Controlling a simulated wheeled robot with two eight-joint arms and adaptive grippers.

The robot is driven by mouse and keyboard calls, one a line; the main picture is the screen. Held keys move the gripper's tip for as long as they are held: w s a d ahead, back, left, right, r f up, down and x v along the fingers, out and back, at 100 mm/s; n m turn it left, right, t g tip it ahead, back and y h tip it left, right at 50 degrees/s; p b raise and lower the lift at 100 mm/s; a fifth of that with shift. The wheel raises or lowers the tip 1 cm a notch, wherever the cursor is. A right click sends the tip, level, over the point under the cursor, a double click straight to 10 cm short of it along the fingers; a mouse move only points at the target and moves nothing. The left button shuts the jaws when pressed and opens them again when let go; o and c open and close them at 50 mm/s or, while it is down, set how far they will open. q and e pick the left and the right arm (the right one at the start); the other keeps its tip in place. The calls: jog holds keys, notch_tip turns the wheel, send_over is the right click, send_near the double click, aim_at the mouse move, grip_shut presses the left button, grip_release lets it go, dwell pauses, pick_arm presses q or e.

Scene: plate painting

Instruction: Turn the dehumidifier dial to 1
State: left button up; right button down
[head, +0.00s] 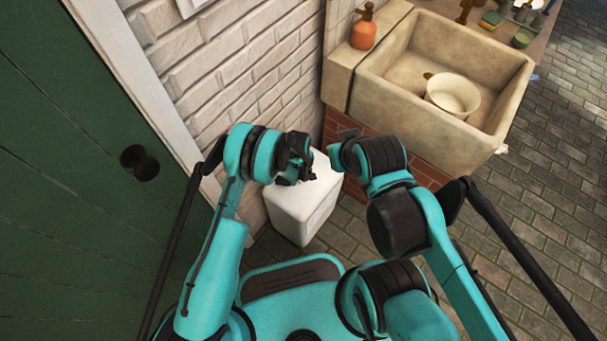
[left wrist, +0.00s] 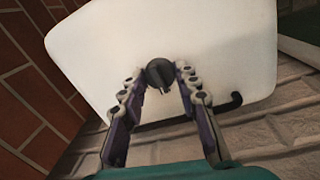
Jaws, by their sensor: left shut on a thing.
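The white dehumidifier (head: 301,207) stands on the paved floor in the corner between the white brick wall and the sink. Its flat white top (left wrist: 215,40) fills much of the left wrist view. A dark round dial (left wrist: 160,73) with a pointer ridge sits on it. My left gripper (left wrist: 161,78) is shut on the dial, a fingertip on each side. In the head view my left gripper (head: 307,172) is over the dehumidifier and hides the dial. My right gripper (head: 337,151) is beside the sink base; its fingers are too unclear to read. No dial numbers can be made out.
A green door (head: 70,200) with a dark knob (head: 140,163) is at left. Paved floor (head: 530,240) is open at right.

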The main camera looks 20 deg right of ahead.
pick_arm(q)
jog(key=shift+m, duration=0.5)
jog(key=m, duration=0.4)
jog(key=shift+w+m, duration=0.1)
jog(key=shift+m, duration=0.3)
jog(key=m+g, duration=0.1)
jog(key=m, duration=0.5)
jog(key=o, duration=1.2)
jog(key=shift+c, duration=0.2)
